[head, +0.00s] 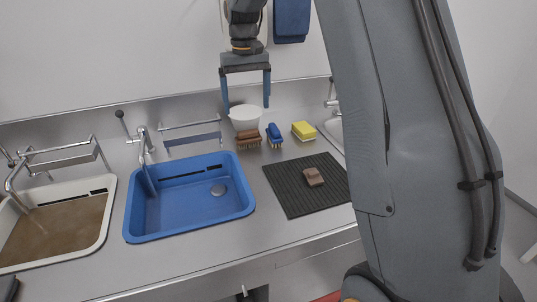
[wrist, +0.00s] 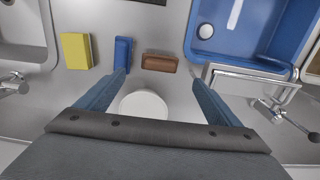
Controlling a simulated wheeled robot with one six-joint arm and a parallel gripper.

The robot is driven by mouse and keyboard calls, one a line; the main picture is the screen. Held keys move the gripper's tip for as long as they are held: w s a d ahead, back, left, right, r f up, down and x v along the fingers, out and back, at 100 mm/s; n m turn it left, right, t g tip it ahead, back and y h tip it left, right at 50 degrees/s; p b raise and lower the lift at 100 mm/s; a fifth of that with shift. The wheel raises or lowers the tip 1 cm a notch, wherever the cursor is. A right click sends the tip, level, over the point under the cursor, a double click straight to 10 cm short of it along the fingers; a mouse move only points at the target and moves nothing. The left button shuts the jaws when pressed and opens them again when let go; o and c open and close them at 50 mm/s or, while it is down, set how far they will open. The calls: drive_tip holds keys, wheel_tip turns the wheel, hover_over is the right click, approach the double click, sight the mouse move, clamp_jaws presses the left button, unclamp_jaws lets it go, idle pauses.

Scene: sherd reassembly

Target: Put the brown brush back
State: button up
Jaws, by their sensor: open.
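The brown brush (head: 248,137) rests bristles down on the steel counter, just in front of a white bowl (head: 245,117) and left of the blue brush (head: 274,135). My gripper (head: 246,107) is open and empty, pointing down above the bowl and the brown brush. In the wrist view the brown brush (wrist: 159,63) lies just past the fingertips, with its upper side showing. The white bowl (wrist: 144,104) shows between the fingers, and the blue brush (wrist: 123,53) is close to one fingertip. No finger clearly touches the brown brush.
A yellow sponge (head: 303,130) lies right of the brushes. A dark ribbed mat (head: 290,199) holds a small brown piece (head: 313,176). A blue basin (head: 137,220) and a white-rimmed basin (head: 106,188) of brown water are at left. A wall rail and taps stand behind. Counter before the brushes is clear.

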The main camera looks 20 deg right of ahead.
drive_tip(key=s+f, duration=0.3)
drive_tip(key=s, duration=0.8)
drive_tip(key=s+f, duration=0.4)
drive_tip(key=s, duration=0.7)
drive_tip(key=s+f, duration=0.3)
drive_tip(key=s, duration=0.7)
drive_tip(key=shift+s+f, duration=0.25)
drive_tip(key=shift+s, duration=0.15)
